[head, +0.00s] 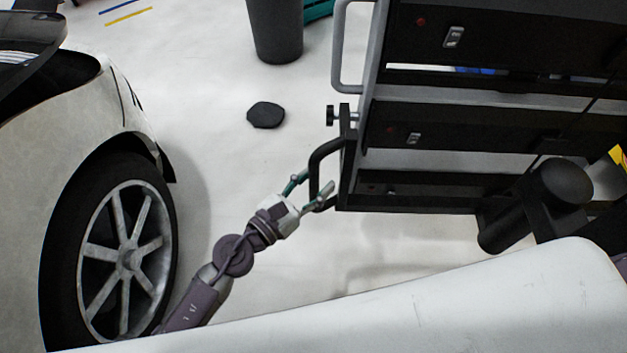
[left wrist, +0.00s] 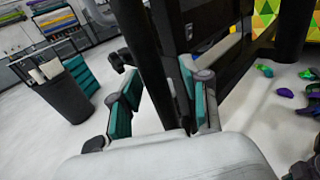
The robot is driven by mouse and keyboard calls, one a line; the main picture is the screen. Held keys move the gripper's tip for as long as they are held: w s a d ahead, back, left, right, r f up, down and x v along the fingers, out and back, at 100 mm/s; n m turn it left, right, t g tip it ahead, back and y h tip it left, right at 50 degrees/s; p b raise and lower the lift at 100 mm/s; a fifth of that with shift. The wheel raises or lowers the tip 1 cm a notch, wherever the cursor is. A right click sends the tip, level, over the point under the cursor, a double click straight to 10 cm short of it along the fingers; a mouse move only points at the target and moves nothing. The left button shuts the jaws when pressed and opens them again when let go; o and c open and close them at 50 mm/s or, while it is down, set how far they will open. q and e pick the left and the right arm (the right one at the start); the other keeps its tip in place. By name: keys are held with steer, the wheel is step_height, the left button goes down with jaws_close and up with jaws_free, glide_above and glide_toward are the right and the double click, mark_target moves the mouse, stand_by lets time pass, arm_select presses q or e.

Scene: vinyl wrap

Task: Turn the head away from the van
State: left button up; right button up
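The vehicle (head: 25,135) stands at the left edge of the head view, pale-bodied with a black tyre and a spoked silver wheel (head: 125,258). Only part of it shows. My left gripper (head: 317,184) is at the black handle (head: 318,160) on the lower left of a dark drawer cart (head: 455,125). In the left wrist view, the two teal-padded fingers of the left gripper (left wrist: 160,78) stand apart, one on each side of the black bar (left wrist: 148,60), with a gap visible. My right gripper is not in view.
A dark bin (head: 275,30) stands at the top, with a flat black piece (head: 266,115) on the floor below it. The left wrist view shows small purple and green scraps (left wrist: 285,92) on the floor at right.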

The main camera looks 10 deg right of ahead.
arm_select(q)
steer(key=shift+a, duration=0.1)
steer(key=v, duration=1.2)
stand_by(0.7)
